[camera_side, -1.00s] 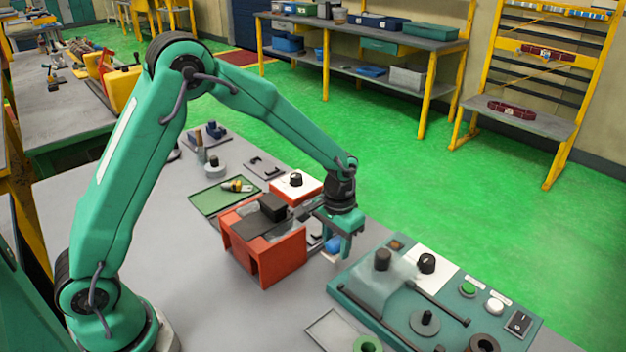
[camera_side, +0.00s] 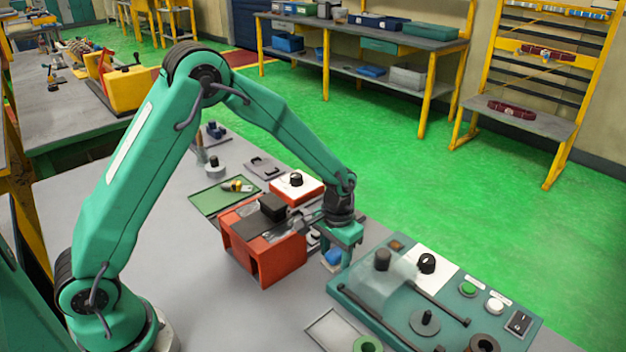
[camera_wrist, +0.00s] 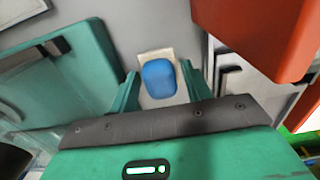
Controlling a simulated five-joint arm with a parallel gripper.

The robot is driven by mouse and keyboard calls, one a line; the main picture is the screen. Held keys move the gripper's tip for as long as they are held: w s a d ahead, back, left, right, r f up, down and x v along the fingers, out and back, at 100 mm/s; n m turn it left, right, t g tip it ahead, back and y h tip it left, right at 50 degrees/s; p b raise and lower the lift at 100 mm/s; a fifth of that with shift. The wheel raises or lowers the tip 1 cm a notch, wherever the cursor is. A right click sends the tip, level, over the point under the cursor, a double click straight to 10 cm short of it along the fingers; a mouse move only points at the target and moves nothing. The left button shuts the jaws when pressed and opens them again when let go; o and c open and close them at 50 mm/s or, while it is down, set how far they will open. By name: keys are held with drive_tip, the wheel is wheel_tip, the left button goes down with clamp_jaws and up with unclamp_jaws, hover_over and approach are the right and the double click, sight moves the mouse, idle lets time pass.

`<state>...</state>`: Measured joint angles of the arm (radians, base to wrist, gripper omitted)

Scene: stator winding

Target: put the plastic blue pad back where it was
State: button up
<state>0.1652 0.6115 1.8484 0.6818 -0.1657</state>
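The blue pad (camera_side: 333,257) has a rounded blue top and a pale base. It is low between the fingers of my gripper (camera_side: 338,262), just above or at the grey table; the side view does not show which. In the wrist view the pad (camera_wrist: 158,78) sits between the two green fingertips of my gripper (camera_wrist: 159,72), close to both. My gripper appears shut on it, though the contact itself is partly hidden.
A red-orange stand (camera_side: 268,252) with a dark block on top is close to the left of my gripper. A green control panel (camera_side: 425,312) with knobs and buttons is close to the right. Bare grey table (camera_side: 215,300) lies in front.

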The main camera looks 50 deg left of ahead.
sight(333, 252)
wheel_tip(333, 252, up, 12)
drive_tip(key=shift+r, duration=0.2)
idle(0.7)
idle(0.5)
drive_tip(key=s+a+r+t, duration=0.3)
drive_tip(key=s+a+r, duration=0.2)
drive_tip(key=s+r, duration=0.6)
drive_tip(key=s+a+r+t, duration=0.1)
drive_tip(key=s+a+t, duration=0.1)
drive_tip(key=s, duration=0.9)
drive_tip(key=shift+s+a+t, duration=0.25)
drive_tip(key=shift+s+t, duration=0.05)
